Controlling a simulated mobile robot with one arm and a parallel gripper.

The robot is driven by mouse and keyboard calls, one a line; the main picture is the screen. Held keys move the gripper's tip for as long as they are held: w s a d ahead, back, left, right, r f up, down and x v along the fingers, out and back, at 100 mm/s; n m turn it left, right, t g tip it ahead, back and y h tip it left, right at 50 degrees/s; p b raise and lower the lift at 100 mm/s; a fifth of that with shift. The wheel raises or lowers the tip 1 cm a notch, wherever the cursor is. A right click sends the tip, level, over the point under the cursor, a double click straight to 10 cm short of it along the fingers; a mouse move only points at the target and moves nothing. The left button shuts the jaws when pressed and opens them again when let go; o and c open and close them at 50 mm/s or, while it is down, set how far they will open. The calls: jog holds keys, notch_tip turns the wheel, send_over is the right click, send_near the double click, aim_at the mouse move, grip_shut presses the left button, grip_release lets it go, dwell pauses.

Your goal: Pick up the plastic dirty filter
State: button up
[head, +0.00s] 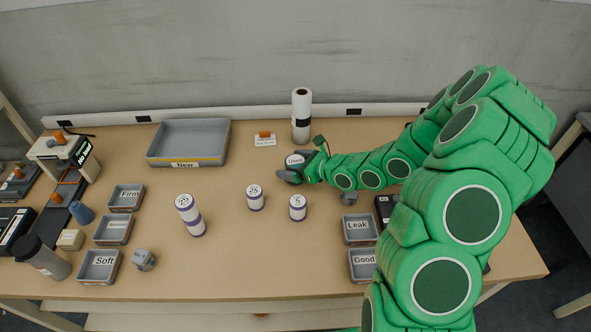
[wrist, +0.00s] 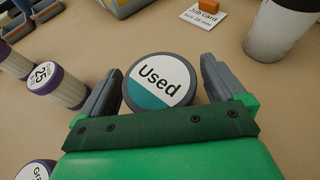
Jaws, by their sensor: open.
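A round grey piece with a white and teal top marked "Used" (wrist: 160,82) sits between the fingers of my gripper (wrist: 158,85) in the wrist view. Its top also shows in the head view (head: 294,159), at the end of my green arm. My gripper (head: 292,170) is open, with one grey finger on each side of the piece. In the wrist view, a gap shows at the left finger; whether the right finger touches is hard to tell. The lower side of the piece is hidden. No label in view reads "dirty filter".
A tall white roll (head: 301,108) stands just behind, by the job card (head: 265,141). White rolls with purple ends (head: 190,216) (head: 255,198) (head: 298,208) stand in front. The "New" tray (head: 187,163) is back left; small trays marked Leak (head: 359,241) and Good (head: 364,277) are front right.

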jog(key=shift+w+a+f, duration=0.1)
jog(key=shift+w+a, duration=0.15)
jog(key=shift+a, duration=0.05)
jog(key=shift+c, duration=0.3)
jog(key=c, duration=1.1)
jog(key=shift+r, duration=5)
